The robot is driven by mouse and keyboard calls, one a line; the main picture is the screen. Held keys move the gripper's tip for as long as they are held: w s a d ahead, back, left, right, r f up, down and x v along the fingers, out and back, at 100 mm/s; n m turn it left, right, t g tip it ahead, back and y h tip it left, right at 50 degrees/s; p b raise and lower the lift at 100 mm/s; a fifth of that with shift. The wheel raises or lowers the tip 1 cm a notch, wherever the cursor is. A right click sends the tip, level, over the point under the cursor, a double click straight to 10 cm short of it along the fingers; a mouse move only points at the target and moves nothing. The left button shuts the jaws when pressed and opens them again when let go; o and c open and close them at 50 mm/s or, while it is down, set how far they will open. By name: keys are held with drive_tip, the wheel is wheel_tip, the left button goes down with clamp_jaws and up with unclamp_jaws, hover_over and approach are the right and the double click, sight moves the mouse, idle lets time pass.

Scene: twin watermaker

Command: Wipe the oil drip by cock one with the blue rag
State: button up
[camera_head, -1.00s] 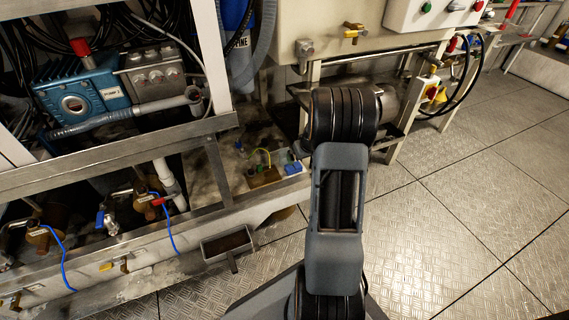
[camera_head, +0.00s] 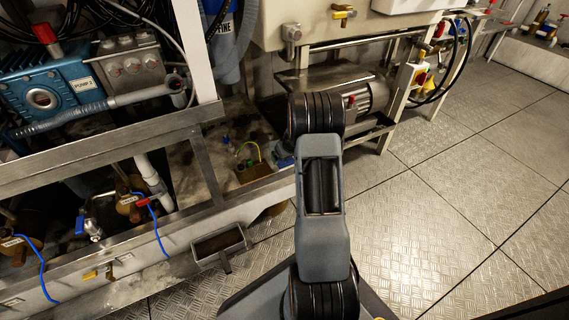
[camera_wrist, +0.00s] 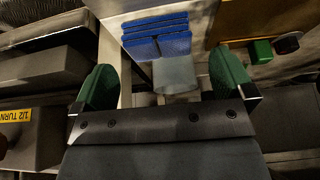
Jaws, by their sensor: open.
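In the head view my arm hides the gripper. Two brass cocks (camera_head: 128,205) (camera_head: 18,250) with blue lines stand at lower left; their tags are too small to read. I cannot make out an oil drip.
A steel frame (camera_head: 110,145) holds a blue pump (camera_head: 45,95) at left. A small open tray (camera_head: 218,243) juts out at the frame's foot. A motor (camera_head: 365,95) sits under the cream cabinet (camera_head: 380,28). The tread-plate floor (camera_head: 460,190) at right is clear.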

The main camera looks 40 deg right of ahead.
sight(285, 161)
drive_tip(key=b+x, duration=0.1)
drive_tip(key=x, duration=0.3)
drive_tip(key=shift+d, duration=0.1)
drive_tip(key=shift+r, duration=0.1)
drive_tip(key=c, duration=1)
drive_tip(key=shift+o, duration=0.2)
